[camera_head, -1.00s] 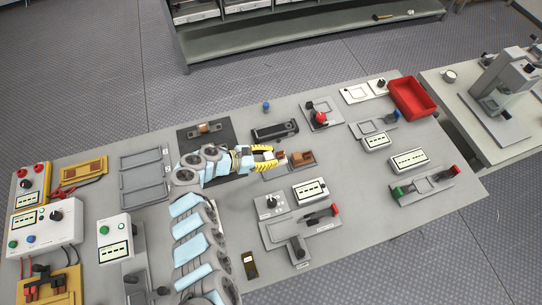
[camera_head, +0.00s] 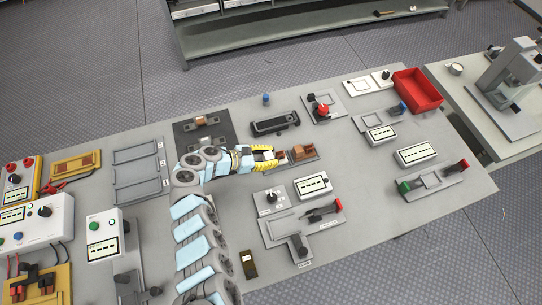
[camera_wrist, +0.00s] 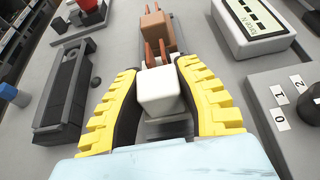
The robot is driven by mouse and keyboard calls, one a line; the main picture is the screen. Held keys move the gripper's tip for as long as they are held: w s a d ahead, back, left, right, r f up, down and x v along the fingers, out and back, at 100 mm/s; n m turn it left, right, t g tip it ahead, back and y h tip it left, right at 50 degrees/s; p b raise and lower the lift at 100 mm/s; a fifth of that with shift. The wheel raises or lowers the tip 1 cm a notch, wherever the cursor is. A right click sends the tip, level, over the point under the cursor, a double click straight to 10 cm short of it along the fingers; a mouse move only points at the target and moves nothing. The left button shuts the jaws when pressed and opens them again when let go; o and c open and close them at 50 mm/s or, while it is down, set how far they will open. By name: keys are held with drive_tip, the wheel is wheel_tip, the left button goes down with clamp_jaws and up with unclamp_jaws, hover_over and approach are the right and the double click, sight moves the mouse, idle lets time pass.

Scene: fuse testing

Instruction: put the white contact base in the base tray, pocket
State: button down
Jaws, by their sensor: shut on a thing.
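My gripper (camera_head: 268,157) is shut on the white contact base (camera_wrist: 160,92), a small white block between the yellow fingers in the wrist view. Copper prongs show at its far end, pointing towards a brown block (camera_wrist: 157,30). In the head view the brown block (camera_head: 300,152) sits on a grey plate just right of my fingertips, with a small gap. A grey tray (camera_head: 140,175) with several shallow compartments lies left of my arm; its visible compartments look empty. I cannot tell for certain that it is the base tray. The fingers hide the white base's sides.
A dark plate with a small fixture (camera_head: 202,122) lies behind my arm. A long black device (camera_head: 273,123) stands beyond the gripper. A grey panel with a knob (camera_head: 270,200) and a meter (camera_head: 313,185) are in front. A red bin (camera_head: 417,90) stands far right.

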drive_tip(key=shift+f+b, duration=0.55)
drive_tip(key=shift+f, duration=0.2)
drive_tip(key=c, duration=0.8)
unclamp_jaws()
drive_tip(key=shift+o, duration=0.2)
drive_tip(key=v, duration=1.2)
